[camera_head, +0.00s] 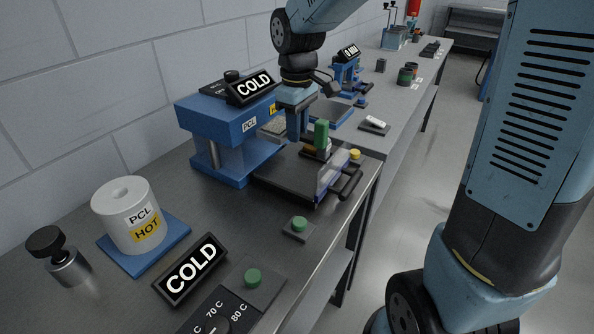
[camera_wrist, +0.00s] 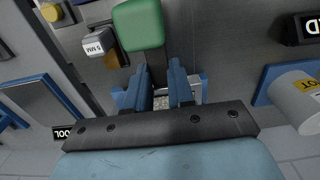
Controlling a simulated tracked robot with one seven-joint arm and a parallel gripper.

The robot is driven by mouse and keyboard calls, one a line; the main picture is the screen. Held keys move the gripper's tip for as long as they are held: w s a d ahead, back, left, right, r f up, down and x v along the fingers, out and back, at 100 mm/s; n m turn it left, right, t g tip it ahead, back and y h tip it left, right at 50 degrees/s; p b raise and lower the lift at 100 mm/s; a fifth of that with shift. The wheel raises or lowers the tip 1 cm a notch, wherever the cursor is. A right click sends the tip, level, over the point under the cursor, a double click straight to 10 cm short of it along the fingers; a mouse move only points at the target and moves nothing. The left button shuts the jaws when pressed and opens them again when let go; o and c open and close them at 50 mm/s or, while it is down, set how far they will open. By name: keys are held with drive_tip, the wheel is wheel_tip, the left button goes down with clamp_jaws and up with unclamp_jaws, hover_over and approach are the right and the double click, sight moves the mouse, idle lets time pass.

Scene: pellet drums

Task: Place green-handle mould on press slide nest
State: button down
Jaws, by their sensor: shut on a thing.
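The mould's green handle (camera_head: 321,133) stands upright over the press slide (camera_head: 285,178) in the head view. My gripper (camera_head: 306,138) is lowered beside it, and its fingers are shut on the mould. In the wrist view the green handle (camera_wrist: 138,25) lies just beyond my gripper (camera_wrist: 158,72), with a dark part of it between the fingers. The slide is a dark plate drawn out from the blue press (camera_head: 218,122), with a clear guard and black handle at its front. The nest is hidden, and I cannot tell whether the mould touches it.
A small white-topped block marked 5 MM (camera_wrist: 98,47) sits close to the green handle. A yellow knob (camera_head: 355,154) is at the slide's right. A white PCL HOT drum (camera_head: 127,216) and COLD sign (camera_head: 190,268) stand at the front left. A blue tray (camera_head: 333,113) lies behind.

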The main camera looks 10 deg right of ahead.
sight(298, 173)
drive_tip(key=shift+s+f, duration=0.1)
drive_tip(key=shift+f, duration=4.9)
drive_tip(key=shift+f, duration=0.1)
drive_tip(key=c, duration=1)
unclamp_jaws()
wheel_tip(298, 173, up, 12)
drive_tip(key=shift+d+r, duration=0.1)
drive_tip(key=shift+r, duration=0.1)
